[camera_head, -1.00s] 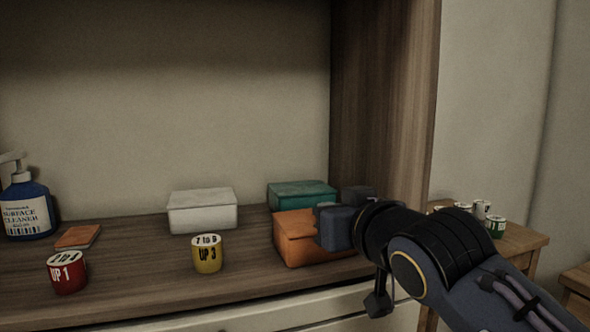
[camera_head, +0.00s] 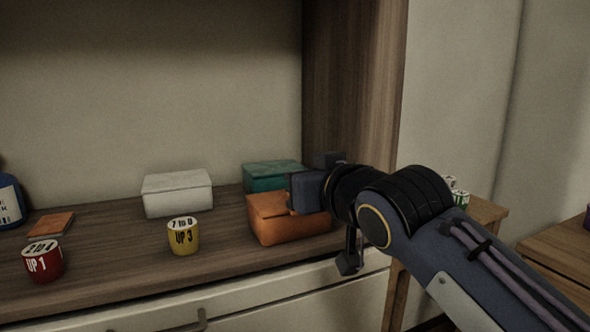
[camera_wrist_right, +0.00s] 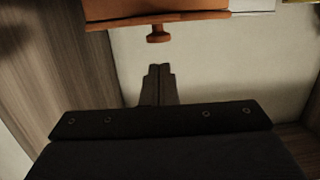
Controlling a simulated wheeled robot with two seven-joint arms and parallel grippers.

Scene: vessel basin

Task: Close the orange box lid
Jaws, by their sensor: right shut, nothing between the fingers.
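The orange box (camera_head: 270,227) stands near the right end of the wooden shelf in the head view. Its top looks level or nearly so at the left, but my gripper covers the right part, so I cannot tell whether the lid is fully down. My right gripper (camera_head: 295,190) is over the box's upper right side. In the right wrist view the gripper fingers (camera_wrist_right: 159,70) are shut and empty. An orange part with a small knob (camera_wrist_right: 157,32) shows beyond the fingertips, with a visible gap. My left gripper is not in view.
A teal box (camera_head: 272,177) stands just behind the orange box, against the cabinet side. A white box (camera_head: 177,195), a yellow can (camera_head: 183,237), a red can (camera_head: 43,262) and a flat orange item (camera_head: 50,223) are to the left. The shelf's front edge is close.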

